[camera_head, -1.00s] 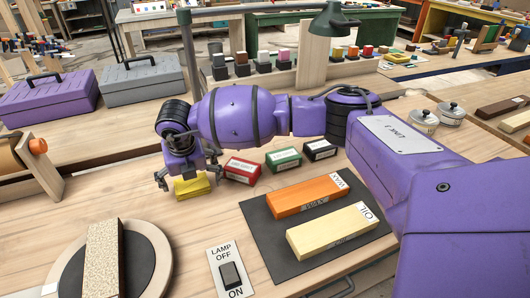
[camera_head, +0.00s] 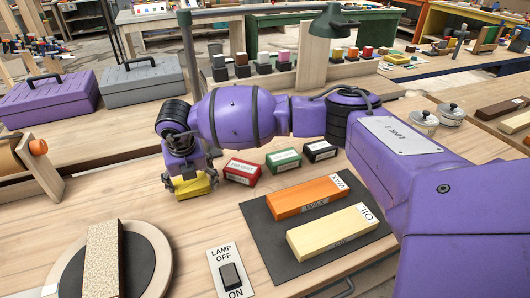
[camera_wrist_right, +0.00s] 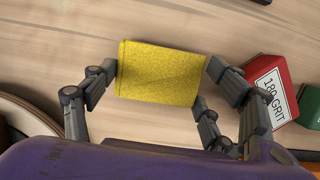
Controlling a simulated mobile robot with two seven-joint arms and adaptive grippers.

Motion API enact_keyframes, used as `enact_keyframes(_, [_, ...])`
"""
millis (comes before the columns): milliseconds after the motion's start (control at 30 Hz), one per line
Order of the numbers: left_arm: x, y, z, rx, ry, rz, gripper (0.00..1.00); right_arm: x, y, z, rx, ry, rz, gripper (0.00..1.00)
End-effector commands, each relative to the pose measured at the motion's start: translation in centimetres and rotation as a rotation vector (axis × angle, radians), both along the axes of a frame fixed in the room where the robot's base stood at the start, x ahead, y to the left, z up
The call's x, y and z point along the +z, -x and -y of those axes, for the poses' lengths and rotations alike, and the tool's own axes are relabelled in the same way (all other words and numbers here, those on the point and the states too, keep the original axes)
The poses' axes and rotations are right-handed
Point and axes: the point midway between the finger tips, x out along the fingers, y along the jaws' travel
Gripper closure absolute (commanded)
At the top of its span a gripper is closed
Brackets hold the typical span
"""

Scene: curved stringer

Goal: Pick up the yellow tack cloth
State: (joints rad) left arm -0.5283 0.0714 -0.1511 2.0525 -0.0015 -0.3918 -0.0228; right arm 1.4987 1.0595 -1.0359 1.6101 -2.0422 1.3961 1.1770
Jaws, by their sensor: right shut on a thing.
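The yellow tack cloth (camera_head: 194,186) lies on the wooden workbench, left of the red box, under my right gripper (camera_head: 191,184). In the right wrist view the cloth (camera_wrist_right: 160,74) is a folded yellow rectangle between the fingers of my right gripper (camera_wrist_right: 158,82). The fingers are closed on its left and right sides. It looks to be at the bench surface; I cannot tell whether it is lifted. My left gripper is not in view.
The red box (camera_head: 242,172), green box (camera_head: 284,159) and black box (camera_head: 320,150) stand right of the cloth. A dark mat (camera_head: 262,226) holds an orange and a pale block. A round sanding disc (camera_head: 160,262) and a lamp switch (camera_head: 231,271) are nearer. Bare bench lies in front of the cloth.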

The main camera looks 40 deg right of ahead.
Motion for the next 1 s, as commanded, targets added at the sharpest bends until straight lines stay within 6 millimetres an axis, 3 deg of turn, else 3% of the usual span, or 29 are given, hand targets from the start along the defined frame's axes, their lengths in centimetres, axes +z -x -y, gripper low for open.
enact_keyframes(200, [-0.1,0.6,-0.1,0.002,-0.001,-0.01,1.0,3.2,-0.2,-0.1,0.002,-0.002,0.008,0.48])
enact_keyframes(500, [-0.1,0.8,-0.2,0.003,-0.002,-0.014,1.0,9.2,6.0,-0.2,0.006,0.001,0.005,0.48])
enact_keyframes(800, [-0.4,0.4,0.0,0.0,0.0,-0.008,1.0,11.7,12.2,-0.4,0.004,0.001,0.003,0.48])
enact_keyframes(1000, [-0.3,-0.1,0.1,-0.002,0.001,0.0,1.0,12.4,13.7,-0.5,0.001,-0.001,0.002,0.48])
